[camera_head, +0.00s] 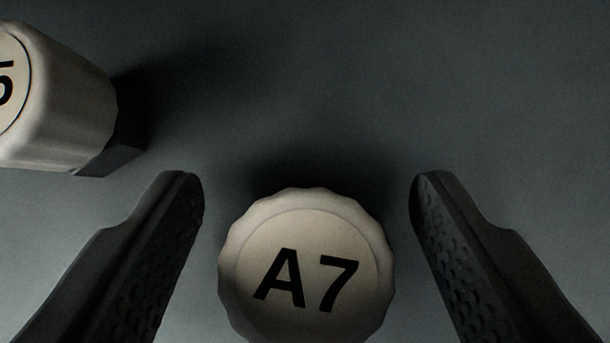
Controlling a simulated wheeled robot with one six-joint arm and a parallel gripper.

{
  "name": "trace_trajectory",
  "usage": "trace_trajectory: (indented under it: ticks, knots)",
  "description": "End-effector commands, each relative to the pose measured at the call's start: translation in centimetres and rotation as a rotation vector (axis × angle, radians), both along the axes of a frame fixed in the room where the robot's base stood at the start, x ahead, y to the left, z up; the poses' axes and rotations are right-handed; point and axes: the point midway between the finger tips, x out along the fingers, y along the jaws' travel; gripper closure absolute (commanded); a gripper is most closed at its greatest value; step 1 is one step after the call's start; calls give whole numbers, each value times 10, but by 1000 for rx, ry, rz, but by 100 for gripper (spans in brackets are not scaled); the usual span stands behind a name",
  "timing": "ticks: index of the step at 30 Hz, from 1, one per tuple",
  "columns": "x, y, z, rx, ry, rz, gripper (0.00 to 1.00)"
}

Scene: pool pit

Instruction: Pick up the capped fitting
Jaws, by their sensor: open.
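A round, pale fitting with a scalloped cap marked "A7" (308,265) stands at the lower middle of the view, seen from above. My gripper (307,185) is open, with one dark textured finger on each side of the A7 fitting. A gap shows between the cap and each finger, so neither appears to touch it. The body of the A7 fitting under the cap is hidden. The fitting's lower edge is cut off by the frame.
A second pale fitting (65,105) with a squarish, rounded body and a dark base stands at the upper left, partly out of frame. Its label is cut off. The grey floor (480,90) is clear at the upper middle and right.

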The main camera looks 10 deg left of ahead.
Motion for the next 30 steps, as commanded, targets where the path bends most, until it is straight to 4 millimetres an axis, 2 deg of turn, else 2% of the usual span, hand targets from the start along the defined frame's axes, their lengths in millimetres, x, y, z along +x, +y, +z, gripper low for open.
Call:
trace_trajectory:
  ticks: [3, 11, 18, 19, 30]
  knots:
    - [7, 1, -10, 0, 0, 0, 37]
    - [9, 1, -11, 0, 0, 0, 37]
    - [9, 1, -11, 1, 0, -1, 84]
    - [9, 1, -11, 1, 0, -1, 87]
    - [8, -1, -5, 0, -1, 0, 87]
